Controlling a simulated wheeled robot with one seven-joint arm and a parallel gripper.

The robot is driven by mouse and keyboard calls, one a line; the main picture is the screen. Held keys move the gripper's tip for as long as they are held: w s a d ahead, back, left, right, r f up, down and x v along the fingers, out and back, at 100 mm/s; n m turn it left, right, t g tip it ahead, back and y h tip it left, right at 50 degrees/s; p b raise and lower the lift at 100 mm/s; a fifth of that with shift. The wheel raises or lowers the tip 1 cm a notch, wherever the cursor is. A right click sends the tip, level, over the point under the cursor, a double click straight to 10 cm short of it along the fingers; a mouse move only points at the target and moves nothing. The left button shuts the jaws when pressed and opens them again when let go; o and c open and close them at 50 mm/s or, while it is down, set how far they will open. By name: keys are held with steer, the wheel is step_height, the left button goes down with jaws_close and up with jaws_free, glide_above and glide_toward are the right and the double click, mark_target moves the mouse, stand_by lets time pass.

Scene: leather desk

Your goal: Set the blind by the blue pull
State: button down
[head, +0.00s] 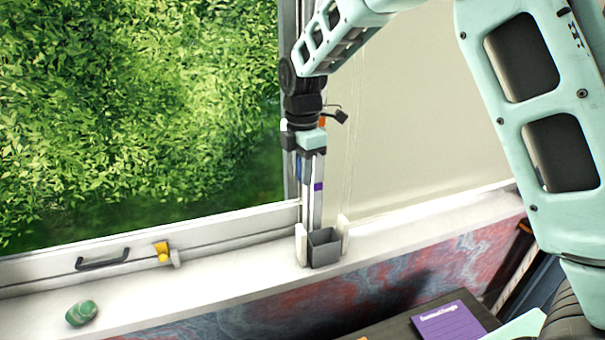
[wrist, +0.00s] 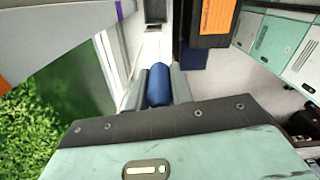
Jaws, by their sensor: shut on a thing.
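The blue pull (wrist: 158,86) is a rounded blue cylinder in the wrist view, between the two grey fingers of my gripper (wrist: 159,72). The fingers are shut on it from both sides. In the head view my gripper (head: 308,158) points down beside the window's upright post, above the sill; a little blue shows there, but the pull is mostly hidden. The pale blind (head: 430,110) hangs down over the right pane, its lower edge near the sill. A purple mark (head: 318,187) and an orange mark (head: 322,122) show near the post.
A grey open box (head: 323,250) stands on the white sill (head: 215,283) below my gripper. A green stone (head: 81,313) lies on the sill at left. A yellow catch (head: 162,252) and dark handle (head: 103,259) are on the frame. A purple book (head: 449,326) lies on the desk.

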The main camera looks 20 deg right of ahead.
step_height(320, 180, up, 8)
steer(key=p, duration=0.2)
steer(key=shift+f+p, duration=0.25)
steer(key=shift+p, duration=0.15)
steer(key=shift+f, duration=0.1)
steer(key=c, duration=1.2)
jaws_free()
steer(key=shift+c, duration=0.2)
step_height(320, 180, up, 17)
steer(key=b, duration=0.3)
steer(key=shift+r+b, duration=0.2)
steer(key=shift+b, duration=0.2)
